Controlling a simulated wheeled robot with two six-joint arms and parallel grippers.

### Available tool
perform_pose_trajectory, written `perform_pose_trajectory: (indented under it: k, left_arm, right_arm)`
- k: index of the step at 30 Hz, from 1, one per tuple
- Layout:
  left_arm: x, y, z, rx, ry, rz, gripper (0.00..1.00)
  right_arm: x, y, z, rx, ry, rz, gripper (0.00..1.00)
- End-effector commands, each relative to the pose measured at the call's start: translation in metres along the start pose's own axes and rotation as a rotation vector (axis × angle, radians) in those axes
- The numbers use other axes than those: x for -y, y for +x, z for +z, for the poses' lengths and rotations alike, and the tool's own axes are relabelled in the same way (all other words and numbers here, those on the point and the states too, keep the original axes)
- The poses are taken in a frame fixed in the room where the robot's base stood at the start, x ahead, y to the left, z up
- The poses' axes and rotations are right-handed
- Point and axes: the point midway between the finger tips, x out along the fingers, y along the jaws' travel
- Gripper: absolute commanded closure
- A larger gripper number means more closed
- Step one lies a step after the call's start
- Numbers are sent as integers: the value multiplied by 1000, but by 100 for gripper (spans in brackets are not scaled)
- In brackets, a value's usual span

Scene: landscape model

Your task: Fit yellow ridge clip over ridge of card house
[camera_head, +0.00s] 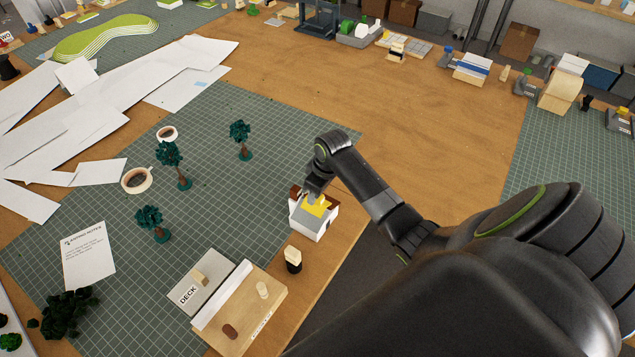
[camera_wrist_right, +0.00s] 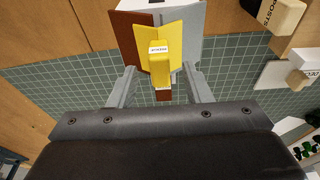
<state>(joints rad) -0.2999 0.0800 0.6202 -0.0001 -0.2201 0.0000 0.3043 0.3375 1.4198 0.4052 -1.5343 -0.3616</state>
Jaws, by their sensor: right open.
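The card house (camera_head: 312,224) stands near the front edge of the mat, with white walls and a brown and a grey roof slope. The yellow ridge clip (camera_head: 318,204) lies over its ridge, a wing on each slope; whether it sits fully down I cannot tell. In the right wrist view the clip (camera_wrist_right: 178,38) has a raised, labelled yellow tab, with the house roof (camera_wrist_right: 130,32) around it. My right gripper (camera_wrist_right: 160,70) is open, its fingers on either side of the tab with gaps showing. In the head view it (camera_head: 314,188) is just above the house. My left gripper is not in view.
A black pot with a pale top (camera_head: 293,260) stands close in front of the house. The deck board (camera_head: 205,282) and a wooden tray (camera_head: 255,312) lie front left. Small trees (camera_head: 240,140) stand on the mat. Bare table (camera_head: 420,120) lies behind my right arm.

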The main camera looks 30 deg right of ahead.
Motion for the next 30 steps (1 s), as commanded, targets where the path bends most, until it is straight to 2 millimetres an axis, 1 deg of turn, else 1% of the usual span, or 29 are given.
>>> perform_pose_trajectory:
  k: [1, 18, 30]
  left_arm:
    - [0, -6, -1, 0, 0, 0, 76]
    - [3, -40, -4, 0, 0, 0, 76]
    - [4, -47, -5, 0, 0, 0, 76]
  right_arm:
    - [0, -6, 0, 0, 0, 0, 55]
    - [0, -33, -1, 1, 0, -1, 55]
    - [0, -53, 0, 0, -1, -1, 55]
